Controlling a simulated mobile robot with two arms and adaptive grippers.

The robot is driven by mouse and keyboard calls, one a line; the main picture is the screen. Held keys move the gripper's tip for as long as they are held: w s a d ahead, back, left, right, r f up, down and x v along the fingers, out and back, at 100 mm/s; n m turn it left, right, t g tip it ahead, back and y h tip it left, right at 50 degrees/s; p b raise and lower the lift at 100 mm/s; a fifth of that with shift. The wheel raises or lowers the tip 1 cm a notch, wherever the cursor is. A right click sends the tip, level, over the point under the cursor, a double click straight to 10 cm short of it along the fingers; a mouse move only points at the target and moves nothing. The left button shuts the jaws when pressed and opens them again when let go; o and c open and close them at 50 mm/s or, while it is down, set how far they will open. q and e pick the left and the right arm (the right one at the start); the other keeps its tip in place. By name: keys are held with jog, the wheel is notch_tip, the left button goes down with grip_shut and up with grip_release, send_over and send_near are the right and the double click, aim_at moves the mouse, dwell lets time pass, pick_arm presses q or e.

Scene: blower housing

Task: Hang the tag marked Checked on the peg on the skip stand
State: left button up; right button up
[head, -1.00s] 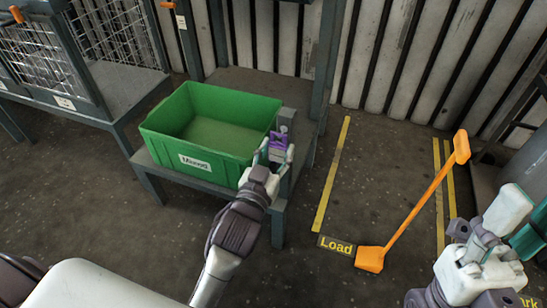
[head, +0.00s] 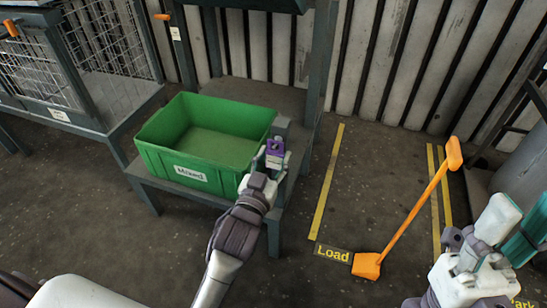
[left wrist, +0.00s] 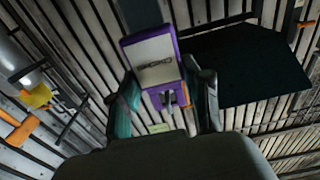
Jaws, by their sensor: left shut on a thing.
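The purple-edged tag (head: 275,150) is between the fingers of my left gripper (head: 267,160), beside the right end of the green bin. In the left wrist view the tag (left wrist: 152,62) shows a white panel with a dark mark that I cannot read. My left gripper (left wrist: 166,102) is shut on it. A small grey part shows at the tag's lower end; I cannot tell whether it is the peg. The skip stand (head: 273,235) is a grey frame with a short post (head: 282,124) close behind the tag. My right gripper (head: 522,240) is at the right edge, its fingertips partly cut off.
The green bin (head: 160,158), labelled Mixed, sits on the stand. A wire cage (head: 110,40) stands at the left. Open floor lies in front.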

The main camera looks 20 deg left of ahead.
pick_arm(q)
jog(key=o, duration=1.2)
jog(key=shift+s, duration=0.1)
